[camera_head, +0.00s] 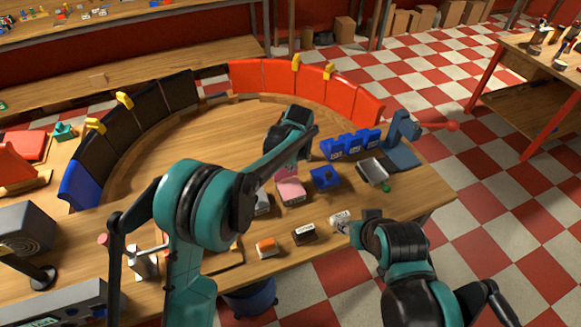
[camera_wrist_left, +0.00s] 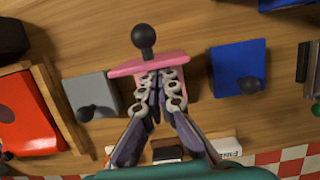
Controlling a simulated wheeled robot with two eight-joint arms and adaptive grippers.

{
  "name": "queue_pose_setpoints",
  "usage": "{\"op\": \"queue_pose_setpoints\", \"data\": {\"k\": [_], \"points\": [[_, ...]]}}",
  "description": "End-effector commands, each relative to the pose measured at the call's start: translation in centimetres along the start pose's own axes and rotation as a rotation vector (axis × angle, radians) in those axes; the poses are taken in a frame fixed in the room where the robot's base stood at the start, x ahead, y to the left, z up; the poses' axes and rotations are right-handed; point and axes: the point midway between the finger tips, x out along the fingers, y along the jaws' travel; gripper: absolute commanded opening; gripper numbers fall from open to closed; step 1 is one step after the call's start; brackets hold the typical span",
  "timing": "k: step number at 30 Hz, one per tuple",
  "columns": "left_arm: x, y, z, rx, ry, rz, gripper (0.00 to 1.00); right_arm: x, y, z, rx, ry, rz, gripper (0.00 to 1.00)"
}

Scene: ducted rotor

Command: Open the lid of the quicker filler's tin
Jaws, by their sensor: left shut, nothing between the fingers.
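A pink tin (camera_head: 291,191) stands among the small tins on the table. Its pink lid (camera_wrist_left: 150,66) shows nearly edge-on in the left wrist view, tilted up from the box, with a black knob (camera_wrist_left: 143,40) on its far side. My left gripper (camera_wrist_left: 156,76) is shut and empty, its fingertips close to the lid; I cannot tell whether they touch. In the head view its fingers are hidden. A blue tin (camera_wrist_left: 239,70) and a grey tin (camera_wrist_left: 90,97) stand on either side, lids down. My right gripper (camera_head: 366,226) is near the table's front edge; its fingers cannot be made out.
A red box (camera_wrist_left: 25,115) lies left of the grey tin. Small blocks, one orange and white (camera_head: 266,247), one dark (camera_head: 304,234) and one white (camera_head: 340,221), lie along the front. Blue bins (camera_head: 351,145), a metal tray (camera_head: 373,171) and a teal press (camera_head: 401,140) stand at right.

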Motion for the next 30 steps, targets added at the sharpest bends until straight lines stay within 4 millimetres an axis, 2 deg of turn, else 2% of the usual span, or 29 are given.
{"op": "queue_pose_setpoints", "data": {"k": [3,12,30], "points": [[0.0,0.0,0.8,-0.002,0.071,0.0,0.0,-0.3,0.0,-0.2,0.0,0.0,0.0,0.4],[0.2,0.0,1.6,0.0,0.068,0.001,0.0,-0.6,0.0,-0.4,0.0,0.0,0.0,0.4],[0.2,0.0,1.8,0.0,0.066,0.001,0.0,-0.6,0.0,-0.4,0.0,0.0,0.0,0.4]]}}
